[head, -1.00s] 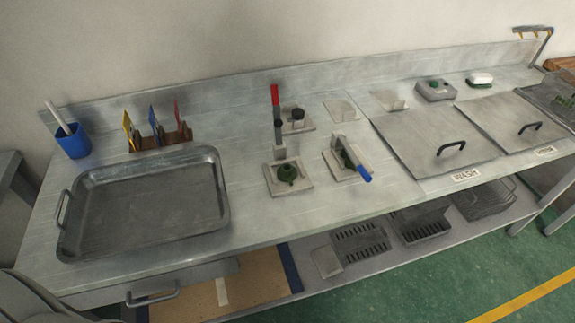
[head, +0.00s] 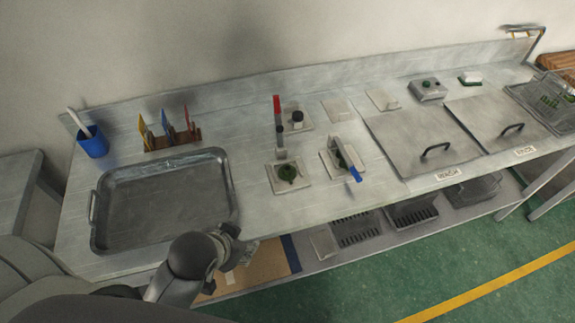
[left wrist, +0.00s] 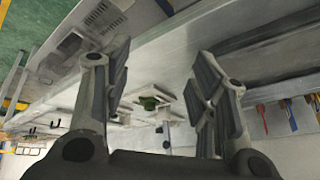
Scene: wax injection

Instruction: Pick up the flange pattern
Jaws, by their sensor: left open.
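The flange pattern appears to be the dark green round piece (head: 288,172) with a raised centre. It sits on a pale square plate (head: 279,186) under a red-handled upright clamp (head: 278,125). A green piece also shows in the left wrist view (left wrist: 150,103), between and beyond the fingers. A second green piece (head: 344,160) is partly hidden in the blue-handled fixture to the right. My left gripper (head: 231,238) is at the bench's front edge, below and left of the plate, apart from it. Its fingers stand wide apart and empty in the left wrist view (left wrist: 162,85). My right gripper is not in view.
A large metal tray (head: 98,238) lies left on the bench. A blue cup (head: 94,146) and a wooden rack (head: 172,141) of coloured tools stand behind it. Lidded wash basins (head: 415,143) are at right. Bare bench lies between tray and plate.

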